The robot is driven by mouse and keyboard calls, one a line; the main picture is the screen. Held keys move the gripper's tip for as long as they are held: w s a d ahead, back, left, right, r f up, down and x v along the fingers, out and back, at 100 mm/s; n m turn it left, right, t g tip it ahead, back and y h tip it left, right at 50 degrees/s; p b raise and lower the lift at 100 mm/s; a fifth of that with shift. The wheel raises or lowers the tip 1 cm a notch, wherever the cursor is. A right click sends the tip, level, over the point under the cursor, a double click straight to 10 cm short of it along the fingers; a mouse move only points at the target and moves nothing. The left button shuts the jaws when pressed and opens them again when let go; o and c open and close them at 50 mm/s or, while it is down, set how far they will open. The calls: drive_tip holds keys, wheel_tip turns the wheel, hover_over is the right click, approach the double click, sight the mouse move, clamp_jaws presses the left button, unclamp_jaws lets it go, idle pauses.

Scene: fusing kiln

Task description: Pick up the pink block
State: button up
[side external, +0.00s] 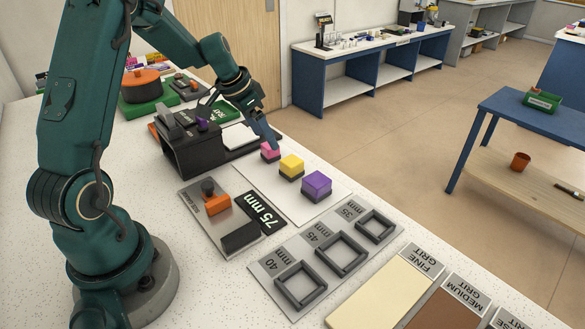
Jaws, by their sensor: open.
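The pink block (268,151) sits on a dark base on a white sheet, at the far end of a row of blocks. A yellow block (291,164) and a purple block (316,184) stand nearer in the same row. My gripper (273,143) is open and points down at the pink block, with a finger partly in front of it. I cannot tell whether the finger touches the block.
A black device (188,150) stands just left of the pink block. A gauge plate marked 75 mm (260,210), a plate with square frames (340,250) and grit slabs (385,290) lie nearer. The white sheet (285,200) has free room left of the blocks.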

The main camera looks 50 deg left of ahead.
drive_tip(key=shift+x, duration=2.25)
clamp_jaws()
wheel_tip(320, 180, up, 10)
drive_tip(key=shift+r, duration=0.1)
